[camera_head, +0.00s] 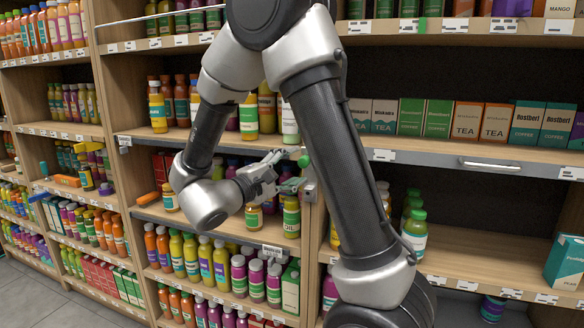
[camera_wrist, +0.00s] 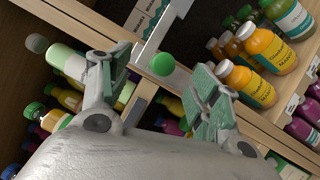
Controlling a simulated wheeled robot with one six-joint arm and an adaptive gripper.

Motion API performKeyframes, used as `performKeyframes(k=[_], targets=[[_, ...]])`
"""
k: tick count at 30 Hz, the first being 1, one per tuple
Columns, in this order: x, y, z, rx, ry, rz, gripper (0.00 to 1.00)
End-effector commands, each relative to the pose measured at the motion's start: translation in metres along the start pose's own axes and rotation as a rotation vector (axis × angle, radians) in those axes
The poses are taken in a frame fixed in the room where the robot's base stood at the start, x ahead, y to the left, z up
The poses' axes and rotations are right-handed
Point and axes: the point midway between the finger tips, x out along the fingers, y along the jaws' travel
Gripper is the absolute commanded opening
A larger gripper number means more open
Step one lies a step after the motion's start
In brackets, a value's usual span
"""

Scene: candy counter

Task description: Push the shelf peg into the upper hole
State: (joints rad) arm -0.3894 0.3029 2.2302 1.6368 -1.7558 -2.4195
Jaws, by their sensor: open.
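A round green knob, which looks like the head of the shelf peg (camera_head: 304,160), shows at the front of the upright post between two shelf bays. It also shows in the wrist view (camera_wrist: 162,64), in the gap between my fingers. My gripper (camera_head: 287,172) is open and just left of the knob in the head view. In the wrist view my gripper (camera_wrist: 160,78) has its green-padded fingers spread wide, with nothing between them touching either pad. I cannot tell how deep the peg sits. I cannot make out the upper hole.
A grey bracket (camera_head: 309,191) is on the post below the knob. Bottles crowd the shelves on both sides; orange juice bottles (camera_wrist: 262,47) stand to the right in the wrist view. Tea boxes (camera_head: 467,120) line the upper right shelf. The lower right shelf (camera_head: 480,250) has bare room.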

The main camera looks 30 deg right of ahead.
Motion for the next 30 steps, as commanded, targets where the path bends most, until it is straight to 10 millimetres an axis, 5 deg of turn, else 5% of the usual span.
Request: performKeyframes(k=[15,30], targets=[[-0.101,0.0,-0.001,-0.001,0.003,0.001,0.62],[-0.114,0.0,0.0,0.0,0.0,0.0,0.62]])
